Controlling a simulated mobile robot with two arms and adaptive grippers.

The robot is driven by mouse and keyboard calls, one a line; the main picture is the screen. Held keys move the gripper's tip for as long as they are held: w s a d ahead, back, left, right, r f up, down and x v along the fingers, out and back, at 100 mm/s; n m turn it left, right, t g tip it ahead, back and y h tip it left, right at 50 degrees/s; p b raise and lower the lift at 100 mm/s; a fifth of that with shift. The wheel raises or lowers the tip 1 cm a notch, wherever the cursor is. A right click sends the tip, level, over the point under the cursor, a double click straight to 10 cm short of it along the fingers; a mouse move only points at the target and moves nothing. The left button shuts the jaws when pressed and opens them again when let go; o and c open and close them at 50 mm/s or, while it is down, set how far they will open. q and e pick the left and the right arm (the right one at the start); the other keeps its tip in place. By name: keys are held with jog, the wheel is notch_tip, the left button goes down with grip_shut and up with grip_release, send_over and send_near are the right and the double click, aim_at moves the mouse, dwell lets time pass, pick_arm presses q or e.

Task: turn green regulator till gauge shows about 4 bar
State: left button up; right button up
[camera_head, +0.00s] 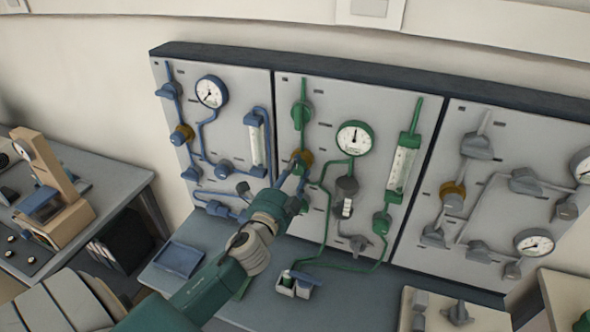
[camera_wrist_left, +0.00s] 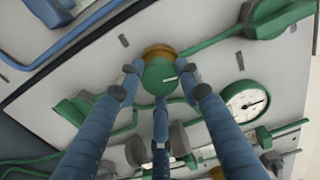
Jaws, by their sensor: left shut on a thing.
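The green regulator knob (camera_wrist_left: 160,78) has a white pointer mark and a brass collar behind it. It sits between the blue fingers of my left gripper (camera_wrist_left: 161,84), which is shut on it. In the head view my left gripper (camera_head: 297,165) reaches up to the middle green panel, and its fingers partly hide the regulator, whose brass collar (camera_head: 306,156) shows. The green-rimmed gauge (camera_head: 355,138) is up and right of the gripper; its needle points about straight up, but its numbers are too small to read. The gauge also shows in the wrist view (camera_wrist_left: 246,100). My right gripper is not in view.
A blue-piped panel (camera_head: 215,130) is on the left and a grey-piped panel (camera_head: 500,190) on the right. Green tubing and a flowmeter (camera_head: 402,165) are right of the gauge.

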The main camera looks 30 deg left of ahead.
pick_arm(q)
jog(key=shift+m, duration=0.9)
jog(key=o, duration=1.1)
jog(key=shift+o, duration=0.2)
jog(key=shift+s, duration=0.1)
jog(key=v, duration=1.1)
jog(key=shift+s+d, duration=0.2)
jog(key=shift+s, duration=0.2)
